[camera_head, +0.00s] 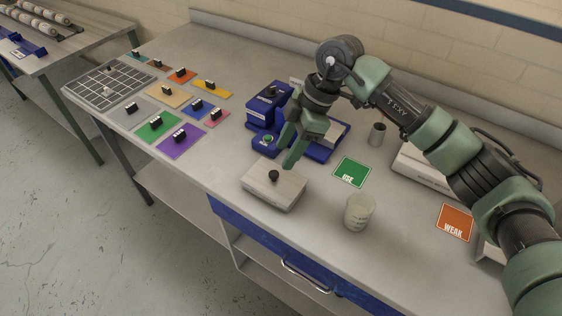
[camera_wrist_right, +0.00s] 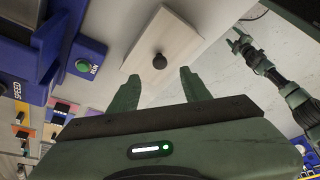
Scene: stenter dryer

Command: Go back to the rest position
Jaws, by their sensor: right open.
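My right gripper (camera_head: 291,158) points down over the bench, just above and beside a pale block with a black knob (camera_head: 273,188). In the right wrist view its two green fingers (camera_wrist_right: 160,85) are apart with nothing between them. The knobbed block (camera_wrist_right: 166,40) lies beyond the fingertips, apart from them. Another green arm, apparently my left one, shows in the upper right of the wrist view with its gripper (camera_wrist_right: 240,40) small; its jaw state is unclear. It does not show in the head view.
A blue machine (camera_head: 268,106) with a green RUN button stands behind the gripper. A beaker (camera_head: 357,213), a metal cup (camera_head: 377,134), a green USE card (camera_head: 352,172) and an orange WEAK card (camera_head: 456,222) lie to the right. Several coloured swatches and a gridded board (camera_head: 110,84) are left.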

